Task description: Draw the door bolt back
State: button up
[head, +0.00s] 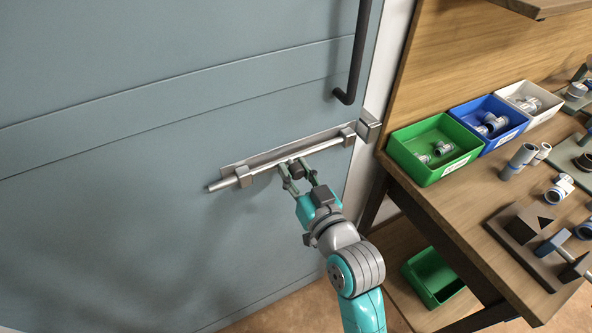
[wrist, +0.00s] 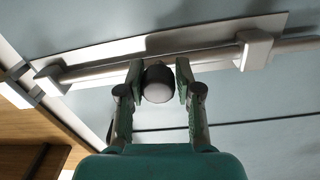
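The door bolt (head: 222,184) is a pale metal rod on a long backplate, held by two brackets on the grey-blue door (head: 150,90). Its left end sticks out past the left bracket. A dark round knob (head: 297,171) stands out from the rod between the brackets; it also shows in the wrist view (wrist: 158,84). My gripper (head: 296,175) has one finger on each side of the knob, and both pads appear to touch it. The keeper (head: 368,126) sits on the frame beside the right bracket. Whether the rod's right tip is inside the keeper is unclear.
A black door handle (head: 348,88) is above the bolt. To the right, a wooden bench (head: 455,205) holds green (head: 423,175), blue (head: 512,128) and white bins, with fittings. Another green bin (head: 436,290) is below. The door left of the bolt is clear.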

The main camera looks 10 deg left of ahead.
jog(key=o, duration=0.4)
jog(key=shift+s+a, duration=0.1)
jog(key=shift+a, duration=0.15)
jog(key=shift+d, duration=0.1)
jog(key=v, duration=1.2)
jog(key=s+d+f+m+h, duration=0.4)
jog(key=s+d+f+h, duration=0.2)
jog(key=s+d+f, duration=0.6)
jog(key=s+d+f+h, duration=0.1)
jog(key=s, duration=0.4)
jog(key=s+d+h, duration=0.1)
jog(key=s+d, duration=0.1)
jog(key=s, duration=0.4)
jog(key=s+d+f+h, duration=0.1)
jog(key=s+d, duration=0.1)
jog(key=s, duration=0.4)
jog(key=shift+s+d+f+m+h, duration=0.15)
jog(key=shift+s+f+m+h, duration=0.1)
jog(key=shift+f+m+h, duration=0.1)
